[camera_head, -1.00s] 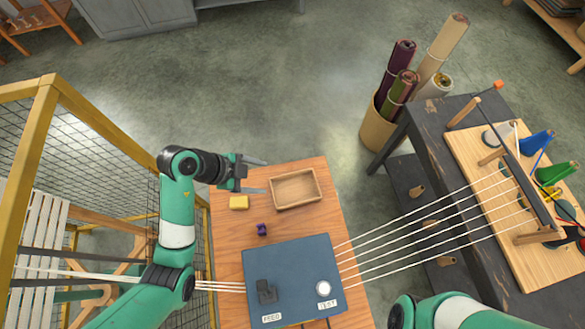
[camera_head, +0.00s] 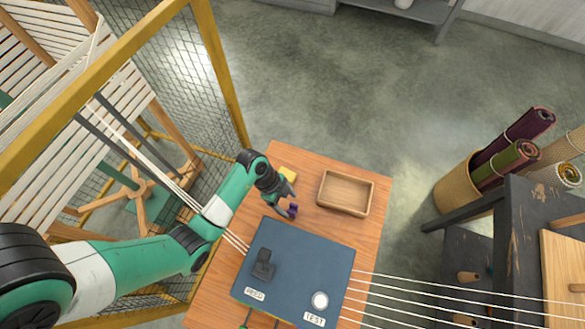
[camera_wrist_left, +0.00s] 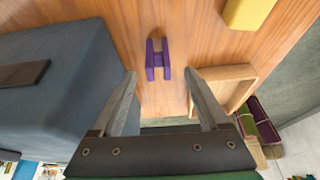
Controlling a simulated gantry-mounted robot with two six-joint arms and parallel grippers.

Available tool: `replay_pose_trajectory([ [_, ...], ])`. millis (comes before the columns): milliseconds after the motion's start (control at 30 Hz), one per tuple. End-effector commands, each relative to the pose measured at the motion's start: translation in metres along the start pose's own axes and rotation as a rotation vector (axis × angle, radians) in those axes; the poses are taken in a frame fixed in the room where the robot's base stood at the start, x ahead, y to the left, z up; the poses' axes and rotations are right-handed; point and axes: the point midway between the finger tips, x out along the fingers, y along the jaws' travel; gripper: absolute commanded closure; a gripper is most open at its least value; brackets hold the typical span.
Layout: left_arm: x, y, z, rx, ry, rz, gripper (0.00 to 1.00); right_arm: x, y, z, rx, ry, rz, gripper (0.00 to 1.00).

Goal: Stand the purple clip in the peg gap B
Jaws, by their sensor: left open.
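The purple clip (camera_head: 293,210) is on the wooden table just behind the blue box. In the left wrist view the clip (camera_wrist_left: 158,58) looks H-shaped and lies ahead of the fingertips, roughly centred between them and apart from both. My left gripper (camera_head: 288,204) is open and empty, close to the clip in the head view; its spread fingers also show in the left wrist view (camera_wrist_left: 160,74). Peg gap B cannot be made out. Only part of the wooden board (camera_head: 565,275) shows at the right edge. My right gripper is out of view.
The blue box (camera_head: 310,258) with a black lever and a white button stands in front of the clip. A yellow block (camera_head: 288,174) and an empty wooden tray (camera_head: 344,208) lie nearby. White strands run right from the box. Rolled cloths (camera_head: 510,150) stand in a basket.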

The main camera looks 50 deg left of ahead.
Motion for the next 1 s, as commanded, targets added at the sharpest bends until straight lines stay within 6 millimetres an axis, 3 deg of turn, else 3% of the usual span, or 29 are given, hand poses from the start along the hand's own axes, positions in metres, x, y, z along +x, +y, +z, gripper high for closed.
replay_pose_trajectory([
  [133, 0.01, 0.001, 0.001, 0.001, 0.0, 0.002, 0.22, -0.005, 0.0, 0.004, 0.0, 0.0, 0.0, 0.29],
  [400, 0.052, 0.003, 0.003, 0.003, 0.0, 0.002, 0.22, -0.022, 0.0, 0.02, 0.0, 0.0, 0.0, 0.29],
  [633, 0.051, 0.003, 0.002, 0.002, 0.0, 0.0, 0.24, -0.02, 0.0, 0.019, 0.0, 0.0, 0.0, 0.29],
  [1000, 0.051, 0.003, 0.002, 0.002, 0.0, 0.0, 0.91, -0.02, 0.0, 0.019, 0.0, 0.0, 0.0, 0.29],
])
